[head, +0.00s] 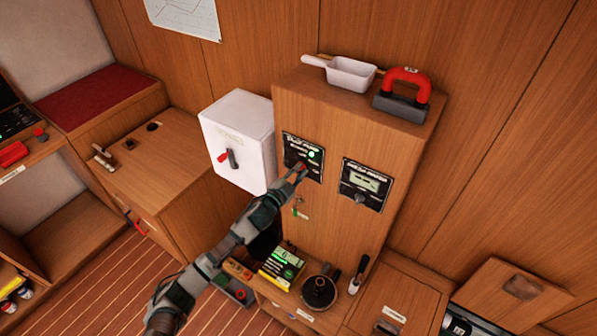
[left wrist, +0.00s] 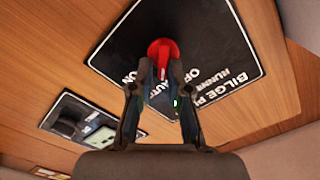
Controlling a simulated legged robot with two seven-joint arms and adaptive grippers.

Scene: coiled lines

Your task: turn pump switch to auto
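The bilge pump panel (head: 303,157) is a black plate with white lettering on the front of a wooden cabinet. A small green light shows on it. Its red switch knob (left wrist: 161,50) shows in the left wrist view, with "AUTO" and "ON" lettering beside it. My left gripper (head: 297,171) reaches the panel from below and covers the knob's lower part in the head view. In the left wrist view its two fingers (left wrist: 163,68) stand on either side of the knob's handle and appear closed on it. My right gripper is not in view.
A second black panel with a display (head: 365,185) is right of the pump panel. A white box with a red lever (head: 238,142) is on the left. A scoop (head: 350,74) and red-handled tool (head: 405,95) lie on top. A yellow-black box (head: 281,267) stands below.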

